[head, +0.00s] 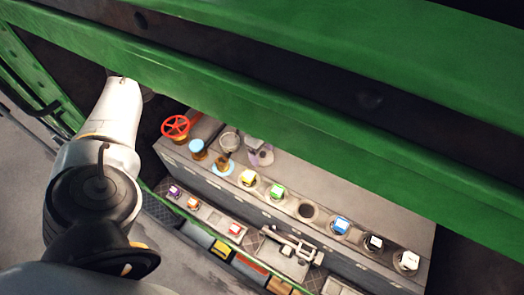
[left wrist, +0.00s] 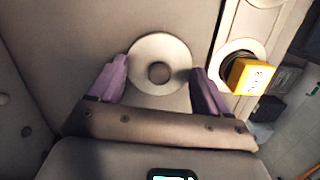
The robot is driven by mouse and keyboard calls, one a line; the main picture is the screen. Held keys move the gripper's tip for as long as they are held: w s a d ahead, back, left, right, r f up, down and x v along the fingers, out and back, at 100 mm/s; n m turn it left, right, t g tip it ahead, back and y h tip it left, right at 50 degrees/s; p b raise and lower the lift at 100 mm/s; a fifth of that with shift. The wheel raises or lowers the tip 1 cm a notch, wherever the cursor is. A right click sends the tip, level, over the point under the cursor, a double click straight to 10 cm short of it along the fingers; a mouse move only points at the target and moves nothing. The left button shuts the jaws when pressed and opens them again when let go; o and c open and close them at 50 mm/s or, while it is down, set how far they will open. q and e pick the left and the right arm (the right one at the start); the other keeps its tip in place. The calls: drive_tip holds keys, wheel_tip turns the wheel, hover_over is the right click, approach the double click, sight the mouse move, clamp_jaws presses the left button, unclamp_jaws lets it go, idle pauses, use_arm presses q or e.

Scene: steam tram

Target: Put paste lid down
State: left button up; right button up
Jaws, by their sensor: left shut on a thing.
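The round, pale grey lid (left wrist: 160,47) has a darker knob in its middle. It sits between the two purple fingers of my left gripper (left wrist: 158,85) in the left wrist view, and the gripper is shut on it. In the head view, purple fingertips of my left gripper (head: 260,153) show just below the green beam, over the grey counter; the rest of the gripper is hidden behind the beam. I cannot tell whether the lid touches the surface beneath. A paste pot cannot be made out for sure. My right gripper is not in view.
A yellow block-topped knob (left wrist: 250,75) stands close to the right finger; it also shows in the head view (head: 248,178). A red handwheel (head: 175,126) and a green knob (head: 276,191) are on the counter. A green beam (head: 300,110) crosses above. Bare counter (head: 330,180) lies to the right.

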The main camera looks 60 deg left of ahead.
use_arm(q)
drive_tip(key=shift+f, duration=0.1)
drive_tip(key=o, duration=0.5)
drive_tip(key=shift+f, duration=0.1)
drive_tip(key=o, duration=0.4)
drive_tip(key=shift+o, duration=0.2)
drive_tip(key=shift+r, duration=0.2)
